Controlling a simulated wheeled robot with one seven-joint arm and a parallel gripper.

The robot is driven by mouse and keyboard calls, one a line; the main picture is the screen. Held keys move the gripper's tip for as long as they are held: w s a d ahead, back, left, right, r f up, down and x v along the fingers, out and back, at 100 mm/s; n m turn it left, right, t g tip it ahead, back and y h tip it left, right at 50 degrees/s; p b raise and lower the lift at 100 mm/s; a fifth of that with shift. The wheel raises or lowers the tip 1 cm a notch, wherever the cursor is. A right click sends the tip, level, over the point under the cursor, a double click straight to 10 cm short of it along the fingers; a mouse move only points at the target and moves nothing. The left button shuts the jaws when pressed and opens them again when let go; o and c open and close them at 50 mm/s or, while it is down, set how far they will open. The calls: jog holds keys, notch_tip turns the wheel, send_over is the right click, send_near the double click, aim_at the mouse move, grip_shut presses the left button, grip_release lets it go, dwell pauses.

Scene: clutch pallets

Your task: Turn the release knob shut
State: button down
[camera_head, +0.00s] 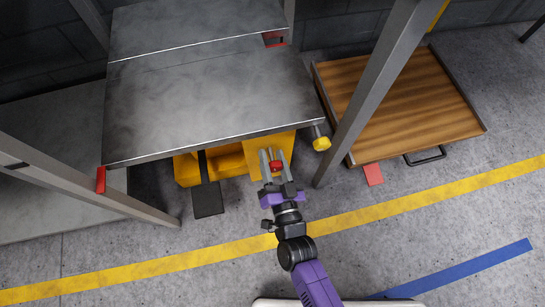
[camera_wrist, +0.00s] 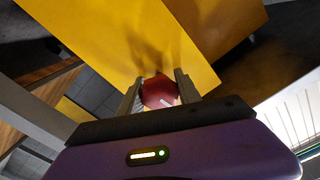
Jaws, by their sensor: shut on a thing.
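The red release knob (camera_head: 276,166) is on the front of a yellow housing (camera_head: 268,150) under the grey lift table. In the wrist view the red knob (camera_wrist: 158,92) sits between my two fingers, with a small white mark on its lower right. My gripper (camera_head: 272,158) reaches in from the front, and its fingers are shut on the knob from both sides. It also shows in the wrist view (camera_wrist: 157,88). The knob's mount on the yellow face is partly hidden behind the knob.
A grey metal platform (camera_head: 210,95) overhangs the housing. A yellow knob (camera_head: 321,143) sticks out at its right corner. A black pedal (camera_head: 208,200) is to the left. Grey posts (camera_head: 372,85) stand on both sides. A wooden-topped pallet (camera_head: 405,105) lies at right. The front floor is clear.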

aim_at(275, 170)
jog(key=shift+m, duration=0.9)
jog(key=c, duration=0.8)
grip_release()
jog(key=shift+c, duration=0.2)
jog(key=p+v, duration=0.2)
jog(key=v, duration=0.5)
jog(key=shift+s+d, duration=0.15)
jog(key=shift+s, duration=0.25)
